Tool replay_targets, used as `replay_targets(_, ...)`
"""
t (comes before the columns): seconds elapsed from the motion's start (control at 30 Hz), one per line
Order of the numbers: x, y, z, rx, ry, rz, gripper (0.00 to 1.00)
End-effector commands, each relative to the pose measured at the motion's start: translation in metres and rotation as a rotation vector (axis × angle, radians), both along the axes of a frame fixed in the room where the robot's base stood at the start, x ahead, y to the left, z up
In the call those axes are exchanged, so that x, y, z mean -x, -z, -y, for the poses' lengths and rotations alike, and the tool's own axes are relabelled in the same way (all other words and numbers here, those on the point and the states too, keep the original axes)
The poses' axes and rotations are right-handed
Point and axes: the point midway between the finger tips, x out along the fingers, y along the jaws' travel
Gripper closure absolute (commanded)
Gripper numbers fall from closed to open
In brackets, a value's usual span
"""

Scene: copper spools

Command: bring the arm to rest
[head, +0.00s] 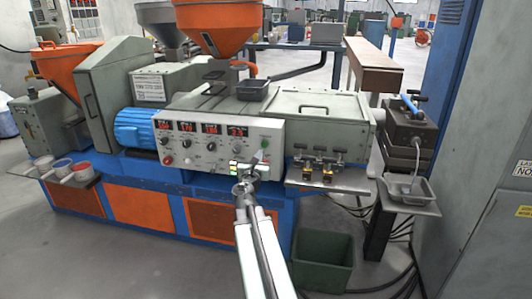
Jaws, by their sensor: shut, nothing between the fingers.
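My arm (258,250) reaches up from the bottom middle of the head view, stretched out toward the front of the machine. My gripper (258,158) is at its far end, in front of the lower right of the grey control panel (220,146). The gripper looks shut and holds nothing that I can see. Its fingers are small in this view, and I cannot tell whether they touch the panel.
Right of the gripper, a metal shelf (350,183) carries small brass-coloured fittings (327,174). A dark tray (252,90) sits on the machine. A grey tray (410,190) lies on the right stand. A green bin (322,262) stands on the floor, with cables beside it.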

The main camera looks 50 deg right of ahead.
Motion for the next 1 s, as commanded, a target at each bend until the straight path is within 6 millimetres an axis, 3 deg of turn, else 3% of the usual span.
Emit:
replay_targets(0.1,0.003,0.000,-0.009,0.000,-0.001,0.000,1.00)
replay_targets(0.57,0.002,0.000,-0.009,0.001,-0.002,0.000,1.00)
replay_targets(0.67,-0.005,0.000,-0.019,0.001,-0.017,0.000,1.00)
replay_targets(0.77,-0.030,0.000,-0.051,0.001,-0.070,0.000,1.00)
replay_targets(0.9,-0.073,0.003,-0.122,-0.032,-0.177,0.017,1.00)
replay_targets(1.0,-0.095,0.018,-0.179,-0.176,-0.216,0.091,1.00)
